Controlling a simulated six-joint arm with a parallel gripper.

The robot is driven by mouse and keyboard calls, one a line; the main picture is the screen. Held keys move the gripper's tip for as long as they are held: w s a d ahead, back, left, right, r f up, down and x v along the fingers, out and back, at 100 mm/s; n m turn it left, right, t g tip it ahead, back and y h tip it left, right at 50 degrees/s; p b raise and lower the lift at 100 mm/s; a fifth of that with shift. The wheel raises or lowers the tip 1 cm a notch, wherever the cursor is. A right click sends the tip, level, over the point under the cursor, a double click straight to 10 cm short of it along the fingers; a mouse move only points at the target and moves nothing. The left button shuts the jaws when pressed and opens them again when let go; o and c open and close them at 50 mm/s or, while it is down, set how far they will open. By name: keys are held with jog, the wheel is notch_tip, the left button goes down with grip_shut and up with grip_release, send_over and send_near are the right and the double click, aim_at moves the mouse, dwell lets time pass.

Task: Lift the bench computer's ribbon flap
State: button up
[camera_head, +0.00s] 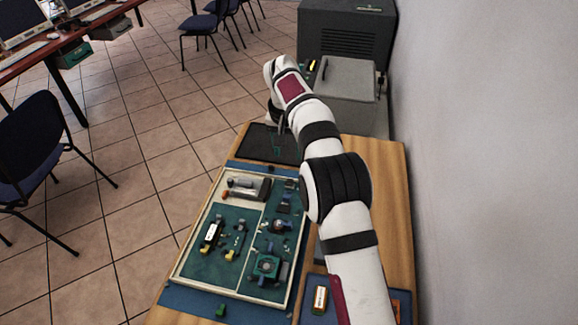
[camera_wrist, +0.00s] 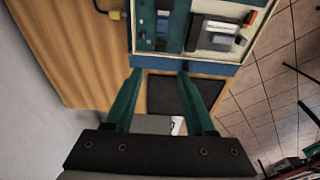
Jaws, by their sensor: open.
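My gripper (camera_wrist: 160,72) is open in the wrist view, with its two green fingers apart and nothing between them. In the head view it is near the far end of the wooden table, above a dark mat (camera_head: 262,146) and mostly covered by my arm. The mat also shows between and beyond the fingers in the wrist view (camera_wrist: 172,95). A grey box (camera_head: 347,80) with a flat top stands behind my arm and may be the bench computer; I cannot tell. I cannot make out a ribbon flap in either view.
A cream-rimmed tray (camera_head: 196,222) with green compartments holds several small parts on the table (camera_head: 385,170). A small blue tray (camera_head: 400,300) lies at the front right. A black cabinet (camera_head: 340,38) stands at the back, a wall on the right, chairs (camera_head: 30,150) on the left.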

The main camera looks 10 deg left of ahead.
aim_at(290, 182)
jog(key=r, duration=0.3)
jog(key=shift+s+r, duration=0.15)
jog(key=shift+s, duration=0.2)
jog(key=s+f+t, duration=0.1)
jog(key=s+t, duration=0.1)
jog(key=s, duration=0.2)
jog(key=x, duration=1.6)
jog(key=shift+w+r, duration=0.1)
jog(key=shift+w, duration=0.15)
grip_shut()
